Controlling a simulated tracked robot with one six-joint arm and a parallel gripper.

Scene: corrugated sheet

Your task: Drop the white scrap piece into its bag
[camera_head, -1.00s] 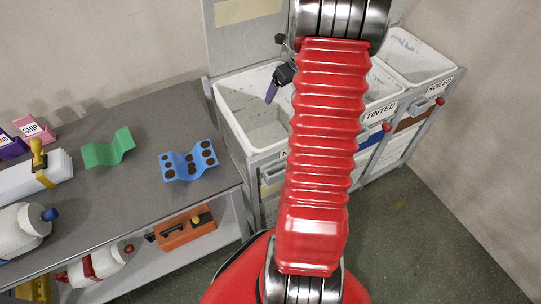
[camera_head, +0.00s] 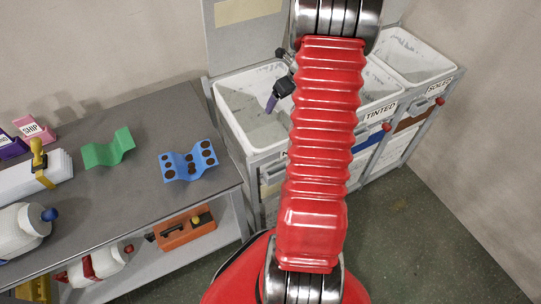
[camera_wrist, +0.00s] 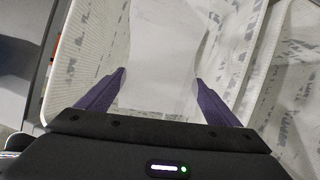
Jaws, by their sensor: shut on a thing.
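My gripper (camera_head: 271,104) is over the mouth of the left bag (camera_head: 221,92), a white lined bag in a grey frame. In the wrist view, its two purple fingers (camera_wrist: 160,78) are shut on the white scrap piece (camera_wrist: 165,40), a pale sheet between and beyond the fingertips. The printed white bag wall (camera_wrist: 62,72) shows to the left of the piece. In the head view the piece is hard to tell from the pale bag. The left bag's label is mostly hidden behind my arm.
The TINTED bag (camera_head: 384,88) and the SOILED bag (camera_head: 420,64) stand to the right. The grey bench (camera_head: 135,200) at left holds a green piece (camera_head: 108,149), a blue spotted piece (camera_head: 190,162) and white sheets (camera_head: 30,182). An orange toolbox (camera_head: 185,229) sits below.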

